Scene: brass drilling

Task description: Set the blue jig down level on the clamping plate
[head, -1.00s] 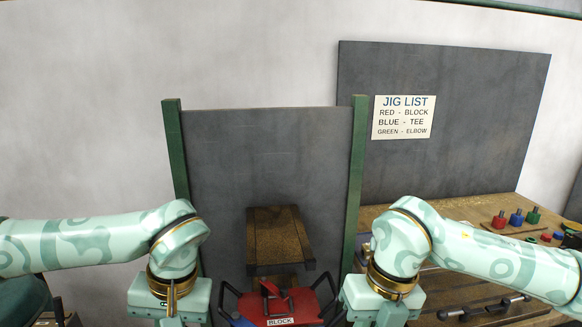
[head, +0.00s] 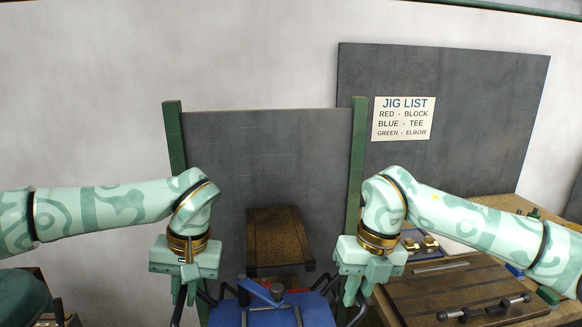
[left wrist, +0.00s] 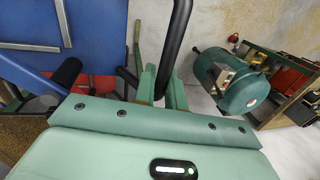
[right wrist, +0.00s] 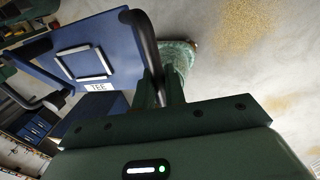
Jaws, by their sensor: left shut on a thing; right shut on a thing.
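The blue jig (head: 262,317) is at the bottom middle of the head view, its near part cut off by the frame. The right wrist view shows its blue plate (right wrist: 110,35) with a white TEE label and a pale square frame. My left gripper (head: 184,294) is shut on its left black handle, clearer in the left wrist view (left wrist: 178,40). My right gripper (head: 358,291) is shut on its right black handle (right wrist: 147,45). A brown plate (head: 455,290) with dark bars lies on the right bench, possibly the clamping plate. I cannot tell what is under the jig.
A red jig (head: 297,290) shows partly behind the blue one. A brown block (head: 275,235) stands beyond, between green posts (head: 358,150). Brass parts (head: 420,243) lie on the right bench. The jig list (head: 403,119) pairs blue with tee. A green motor (left wrist: 238,85) stands apart.

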